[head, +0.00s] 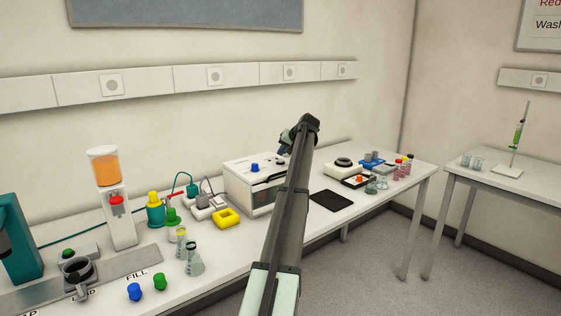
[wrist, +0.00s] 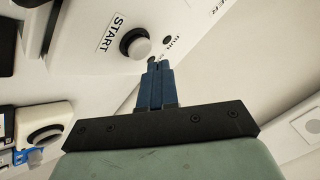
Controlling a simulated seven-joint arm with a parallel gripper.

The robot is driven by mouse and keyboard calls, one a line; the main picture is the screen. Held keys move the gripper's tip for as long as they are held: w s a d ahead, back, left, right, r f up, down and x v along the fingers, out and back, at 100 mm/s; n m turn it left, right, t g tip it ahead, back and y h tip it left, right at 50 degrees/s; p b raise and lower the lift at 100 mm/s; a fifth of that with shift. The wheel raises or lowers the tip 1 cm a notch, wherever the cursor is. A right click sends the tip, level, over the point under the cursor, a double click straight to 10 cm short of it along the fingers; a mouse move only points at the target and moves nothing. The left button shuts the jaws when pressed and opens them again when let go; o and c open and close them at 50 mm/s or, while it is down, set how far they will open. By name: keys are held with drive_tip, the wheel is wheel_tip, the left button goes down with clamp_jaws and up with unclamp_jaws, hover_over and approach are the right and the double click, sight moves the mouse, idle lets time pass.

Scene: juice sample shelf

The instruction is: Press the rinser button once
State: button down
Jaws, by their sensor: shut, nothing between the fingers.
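A white box-shaped machine (head: 245,190) stands on the long bench in the head view, under my gripper. In the wrist view its white panel (wrist: 90,55) carries a round grey button (wrist: 136,45) in a dark ring, labelled START. A small mark labelled RUN sits right of the button. A label at the picture's top is cut off and ends in "ER", so I cannot read whether it says rinser. My gripper (wrist: 158,64) is shut and empty, its blue fingertips just below and right of the START button in the picture. Contact with the panel cannot be told.
A blue knob-like piece (head: 255,167) sits on the machine's top. A yellow block (head: 227,218) and flasks (head: 194,261) stand to its left. A black mat (head: 331,201) and a device with a round black top (head: 343,165) are to its right.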

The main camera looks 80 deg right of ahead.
sight(282, 160)
drive_tip(key=shift+f, duration=0.2)
idle(0.4)
drive_tip(key=shift+f, duration=0.25)
drive_tip(key=shift+f, duration=0.5)
idle(0.9)
drive_tip(key=shift+r, duration=0.1)
idle(0.3)
drive_tip(key=shift+r, duration=0.85)
drive_tip(key=shift+r, duration=0.1)
drive_tip(key=shift+r, duration=2.4)
drive_tip(key=shift+f, duration=0.1)
